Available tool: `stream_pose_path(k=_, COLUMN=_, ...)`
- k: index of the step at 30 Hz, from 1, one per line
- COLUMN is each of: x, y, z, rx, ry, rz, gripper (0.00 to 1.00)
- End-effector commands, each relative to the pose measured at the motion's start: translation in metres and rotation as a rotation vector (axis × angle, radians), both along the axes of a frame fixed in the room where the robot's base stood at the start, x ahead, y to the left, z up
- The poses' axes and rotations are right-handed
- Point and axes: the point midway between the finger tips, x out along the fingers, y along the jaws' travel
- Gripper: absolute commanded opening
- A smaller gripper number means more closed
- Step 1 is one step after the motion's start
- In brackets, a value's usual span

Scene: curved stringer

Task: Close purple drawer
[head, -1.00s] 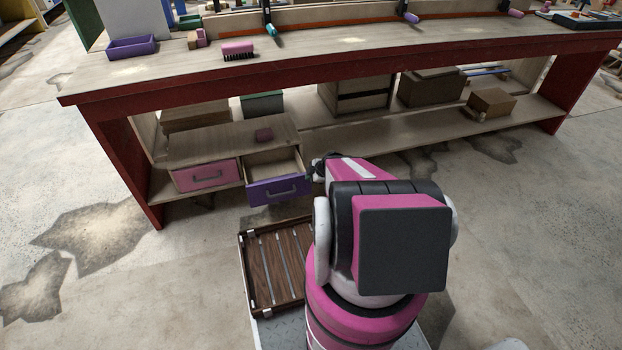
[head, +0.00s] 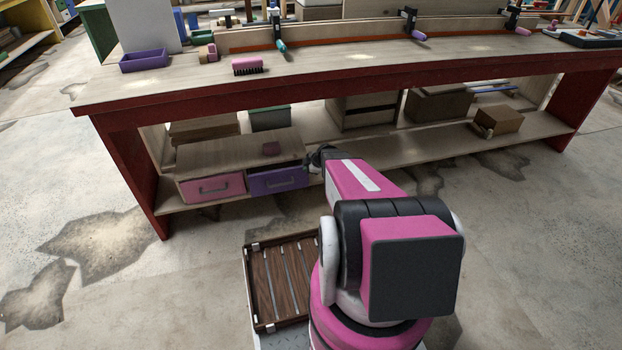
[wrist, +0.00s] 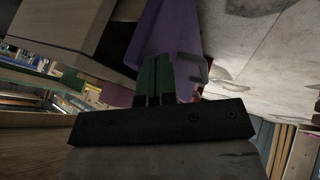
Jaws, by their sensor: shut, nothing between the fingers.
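The purple drawer (head: 278,181) is in the low cabinet under the workbench, right of the pink drawer. Its front now stands close to the cabinet face, and only a thin strip of its inside seems to show above it. In the wrist view, the purple drawer front (wrist: 160,28) lies just beyond my gripper (wrist: 158,60), with a grey handle to the right. My gripper's two green fingers are together and empty, at or against the purple front; exact contact cannot be told. In the head view my gripper is at the drawer's right end, largely hidden by my arm.
The pink drawer (head: 212,188) is shut beside it. The red-edged workbench (head: 350,93) overhangs the lower shelf. A box (head: 499,119) sits on the shelf to the right. Floor in front is open.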

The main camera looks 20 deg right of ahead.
Motion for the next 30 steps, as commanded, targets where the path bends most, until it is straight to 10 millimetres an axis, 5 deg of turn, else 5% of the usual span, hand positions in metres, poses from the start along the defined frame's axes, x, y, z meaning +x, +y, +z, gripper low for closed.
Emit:
stream_pose_path(k=9, x=0.041, y=0.0, z=0.0, rx=0.0, ry=-0.001, rz=0.0, gripper=0.0)
stream_pose_path(k=30, x=0.049, y=0.002, z=0.0, rx=0.0, ry=-0.006, rz=-0.004, gripper=0.0)
